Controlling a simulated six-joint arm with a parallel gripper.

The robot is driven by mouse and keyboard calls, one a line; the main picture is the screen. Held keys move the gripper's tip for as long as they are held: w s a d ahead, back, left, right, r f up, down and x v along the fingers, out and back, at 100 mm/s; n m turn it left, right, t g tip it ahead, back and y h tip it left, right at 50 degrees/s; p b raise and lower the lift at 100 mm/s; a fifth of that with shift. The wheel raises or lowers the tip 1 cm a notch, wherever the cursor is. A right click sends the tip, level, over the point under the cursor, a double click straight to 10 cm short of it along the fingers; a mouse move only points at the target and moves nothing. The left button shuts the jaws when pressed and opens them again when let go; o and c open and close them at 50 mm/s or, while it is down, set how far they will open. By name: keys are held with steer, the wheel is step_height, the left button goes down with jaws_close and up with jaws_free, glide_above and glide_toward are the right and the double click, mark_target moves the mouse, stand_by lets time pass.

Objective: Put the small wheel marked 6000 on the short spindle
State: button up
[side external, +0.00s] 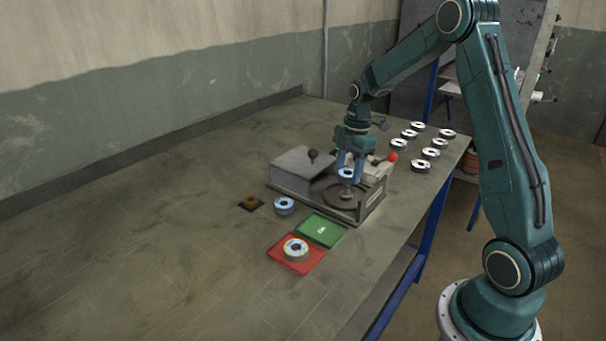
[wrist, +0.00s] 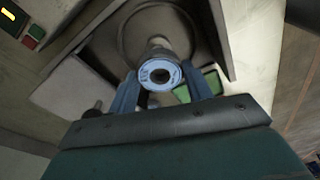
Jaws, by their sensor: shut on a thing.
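My gripper (side external: 349,170) is shut on a small wheel (side external: 346,174) with a blue-and-white ringed face and a dark centre hole. In the wrist view the wheel (wrist: 160,75) sits between my two fingers; its printed mark is too small to read. A pale metal spindle (side external: 347,190) stands in the round recess of the grey machine (side external: 300,172), just below the wheel. In the wrist view part of the spindle (wrist: 158,44) shows past the wheel. The wheel appears above the spindle; I cannot tell whether they touch.
Another blue-faced wheel (side external: 284,205) stands on the table left of the machine. Several wheels (side external: 431,153) stand at the right. The machine has a red knob (side external: 392,157) and black knob (side external: 313,154).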

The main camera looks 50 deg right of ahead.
mark_target(348, 181)
steer(key=shift+f, duration=2.25)
stand_by(0.8)
steer(key=o, duration=1.3)
steer(key=shift+r, duration=3.75)
